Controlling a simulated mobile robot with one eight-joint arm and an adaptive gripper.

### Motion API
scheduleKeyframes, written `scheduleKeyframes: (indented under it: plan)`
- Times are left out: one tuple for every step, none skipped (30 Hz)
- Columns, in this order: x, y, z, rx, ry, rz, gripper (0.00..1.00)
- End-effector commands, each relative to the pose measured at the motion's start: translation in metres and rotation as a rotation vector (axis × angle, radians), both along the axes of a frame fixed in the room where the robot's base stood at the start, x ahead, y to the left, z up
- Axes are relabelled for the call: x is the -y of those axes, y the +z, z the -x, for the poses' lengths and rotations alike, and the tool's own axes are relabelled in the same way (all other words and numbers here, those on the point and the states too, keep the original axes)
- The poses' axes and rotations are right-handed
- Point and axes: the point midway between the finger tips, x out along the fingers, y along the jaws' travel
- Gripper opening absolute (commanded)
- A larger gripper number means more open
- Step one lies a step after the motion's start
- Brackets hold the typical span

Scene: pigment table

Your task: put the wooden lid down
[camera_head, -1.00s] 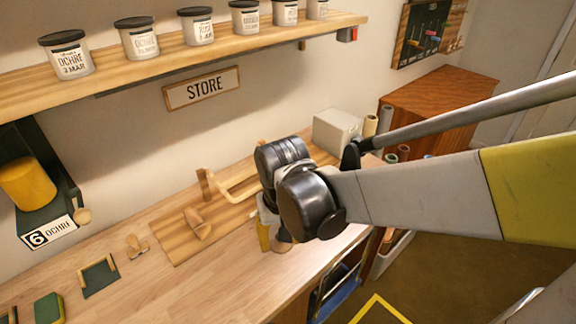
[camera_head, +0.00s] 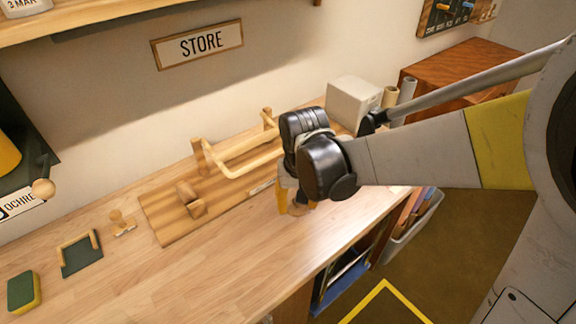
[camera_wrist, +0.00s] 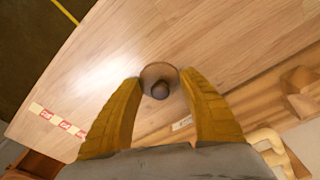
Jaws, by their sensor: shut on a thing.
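The wooden lid (camera_wrist: 151,73) is a round disc with a darker knob, between my fingertips in the wrist view. It also shows in the head view (camera_head: 299,210), small and partly hidden under the yellow fingers. My gripper (camera_wrist: 160,84) is shut on the lid by its knob. In the head view my gripper (camera_head: 297,196) points down over the front part of the wooden table (camera_head: 215,270), close to the right part of the wooden board. I cannot tell whether the lid touches the tabletop.
The wooden board (camera_head: 165,222) carries a rail-like handle (camera_head: 250,162) and a wooden block (camera_head: 190,198). A white box (camera_head: 354,100) stands behind my gripper. A sponge (camera_head: 23,291), a dark scraper (camera_head: 80,255) and a small wooden piece (camera_head: 122,222) lie at left. The front-middle tabletop is clear.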

Motion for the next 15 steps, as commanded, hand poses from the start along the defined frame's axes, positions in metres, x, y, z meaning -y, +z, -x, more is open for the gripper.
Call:
scheduleKeyframes:
  plan:
    - [-0.004,-0.004,-0.002,0.0,0.001,0.0,0.33]
    - [-0.006,-0.005,-0.003,0.0,0.0,0.0,0.33]
    - [-0.007,-0.006,-0.003,0.0,-0.001,0.0,0.33]
    - [-0.007,-0.007,-0.004,0.0,-0.001,0.0,0.33]
    - [-0.008,-0.009,-0.004,0.0,-0.002,0.0,0.33]
    - [-0.008,-0.013,-0.004,0.0,-0.002,0.0,0.33]
    - [-0.008,-0.017,-0.004,0.0,-0.002,0.0,0.33]
    - [-0.008,-0.022,-0.004,0.0,-0.002,0.0,0.33]
    - [-0.007,-0.029,-0.004,0.0,-0.002,0.0,0.33]
    - [-0.007,-0.035,-0.004,0.0,-0.002,0.0,0.33]
    - [-0.007,-0.04,-0.004,0.0,-0.002,0.0,0.33]
    - [-0.007,-0.044,-0.004,0.0,-0.002,0.0,0.33]
    - [-0.007,-0.046,-0.004,0.0,-0.002,0.0,0.33]
    - [-0.007,-0.047,-0.004,0.0,-0.002,0.0,0.33]
    - [-0.007,-0.046,-0.004,0.0,-0.002,0.0,0.33]
